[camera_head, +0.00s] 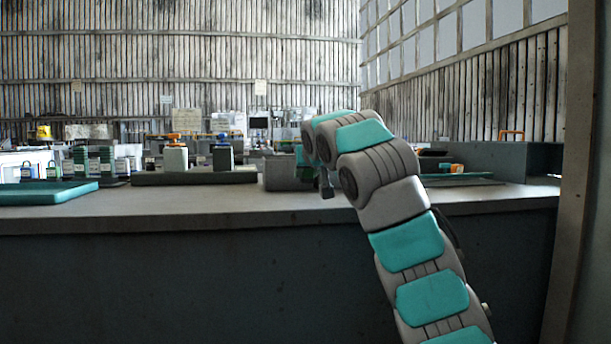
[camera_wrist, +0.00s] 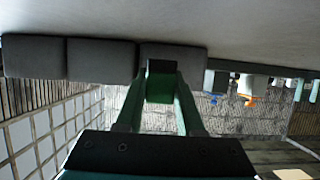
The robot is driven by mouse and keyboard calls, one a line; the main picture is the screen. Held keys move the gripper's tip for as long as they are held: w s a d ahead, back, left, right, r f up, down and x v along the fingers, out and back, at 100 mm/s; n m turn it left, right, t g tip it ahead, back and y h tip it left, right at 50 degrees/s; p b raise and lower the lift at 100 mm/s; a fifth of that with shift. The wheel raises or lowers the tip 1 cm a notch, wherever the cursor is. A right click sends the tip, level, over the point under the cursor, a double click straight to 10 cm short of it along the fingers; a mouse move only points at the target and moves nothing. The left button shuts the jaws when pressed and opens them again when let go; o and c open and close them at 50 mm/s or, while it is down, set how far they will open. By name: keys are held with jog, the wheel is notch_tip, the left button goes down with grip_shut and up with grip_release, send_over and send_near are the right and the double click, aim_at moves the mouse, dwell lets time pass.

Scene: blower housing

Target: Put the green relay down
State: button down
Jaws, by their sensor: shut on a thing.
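The green relay (camera_wrist: 160,82) is a dark green block between the two fingertips of my gripper (camera_wrist: 159,90) in the wrist view. The gripper is shut on it. The wrist view shows the bench upside down. A grey block (camera_wrist: 190,58) is right behind the relay; I cannot tell whether they touch. In the head view my gripper (camera_head: 318,178) is over the back of the bench, beside a grey block (camera_head: 279,173). My own arm hides much of the gripper there, and only a bit of green shows.
The grey bench (camera_head: 200,212) has a clear front strip. A teal tray (camera_head: 45,193) lies far left. A flat teal tray (camera_head: 455,181) and a grey case (camera_head: 512,162) are at right.

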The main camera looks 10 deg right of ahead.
jog(key=shift+s+d+r+b, duration=0.1)
jog(key=shift+s+d, duration=0.25)
jog(key=shift+s, duration=0.75)
jog(key=shift+s+d+r+b, duration=0.15)
jog(key=shift+s+d, duration=0.25)
jog(key=shift+s, duration=0.65)
jog(key=shift+s+d+r+b, duration=0.1)
jog(key=shift+s+d, duration=0.25)
jog(key=shift+s, duration=0.75)
jog(key=shift+s+f+b, duration=0.15)
jog(key=shift+s+b, duration=0.1)
jog(key=shift+b, duration=0.05)
jog(key=shift+s+d+b, duration=0.2)
jog(key=shift+s+b, duration=0.35)
jog(key=shift+b, duration=0.15)
jog(key=shift+s+d+b, duration=0.2)
jog(key=shift+s+b, duration=0.35)
jog(key=shift+b, duration=0.1)
jog(key=shift+s+d+r, duration=0.3)
jog(key=shift+s+d, duration=0.05)
jog(key=shift+s, duration=0.25)
jog(key=s, duration=0.2)
jog(key=s+d, duration=0.1)
jog(key=s, duration=0.1)
jog(key=shift+r+b, duration=0.15)
jog(key=shift+b, duration=0.2)
